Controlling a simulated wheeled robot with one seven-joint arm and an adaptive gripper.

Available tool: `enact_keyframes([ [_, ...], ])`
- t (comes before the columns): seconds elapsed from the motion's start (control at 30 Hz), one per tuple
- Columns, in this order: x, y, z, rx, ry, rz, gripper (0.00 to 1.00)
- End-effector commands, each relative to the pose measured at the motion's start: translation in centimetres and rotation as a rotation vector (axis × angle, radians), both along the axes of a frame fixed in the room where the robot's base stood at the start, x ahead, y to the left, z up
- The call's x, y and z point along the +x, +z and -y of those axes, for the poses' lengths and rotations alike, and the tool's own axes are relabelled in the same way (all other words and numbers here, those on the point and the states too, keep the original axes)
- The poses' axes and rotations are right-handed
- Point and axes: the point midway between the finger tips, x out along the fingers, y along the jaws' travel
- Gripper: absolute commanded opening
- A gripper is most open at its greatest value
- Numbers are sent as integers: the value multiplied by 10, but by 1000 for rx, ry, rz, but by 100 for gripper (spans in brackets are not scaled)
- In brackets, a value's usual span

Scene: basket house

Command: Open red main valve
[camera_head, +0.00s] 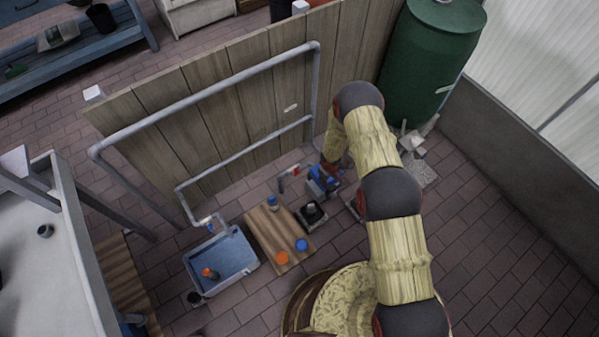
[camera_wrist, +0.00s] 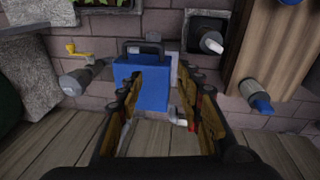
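A small red part (camera_head: 296,171), likely the red main valve, sits on a pale pipe piece left of the blue pump (camera_head: 321,183) in the head view. In the wrist view, the blue box-like pump (camera_wrist: 143,84) with a dark handle shows between and beyond my fingers. A pale pipe elbow (camera_wrist: 179,119) shows beside it; a little red is visible behind my right-hand finger, mostly hidden. My gripper (camera_wrist: 160,75) is open and empty, its fingers spread above the pump. In the head view, my arm hides most of the gripper.
A wooden fence (camera_head: 210,115) with grey pipes stands behind. A wooden board (camera_head: 268,235) with orange and blue caps and a blue-lined tub (camera_head: 222,262) lie to the left. A green tank (camera_head: 430,60) stands at the back right. A yellow-handled tap (camera_wrist: 75,50) is left of the pump in the wrist view.

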Motion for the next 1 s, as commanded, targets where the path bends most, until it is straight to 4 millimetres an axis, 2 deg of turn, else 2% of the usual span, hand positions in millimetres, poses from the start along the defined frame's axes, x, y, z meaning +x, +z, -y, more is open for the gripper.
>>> enact_keyframes([
  [0.03, 3, -17, -10, 34, 17, 9, 36],
  [0.1, 15, -31, -31, 103, 43, 35, 36],
  [0.13, 24, -32, -41, 136, 53, 52, 36],
  [0.23, 55, -18, -73, 243, 77, 103, 36],
  [0.3, 62, -12, -91, 305, 81, 109, 36],
  [0.4, 58, -8, -106, 373, 56, 92, 36],
  [0.57, 58, -10, -113, 403, 3, 85, 36],
  [1.0, 72, -68, -131, 401, 2, 85, 36],
])
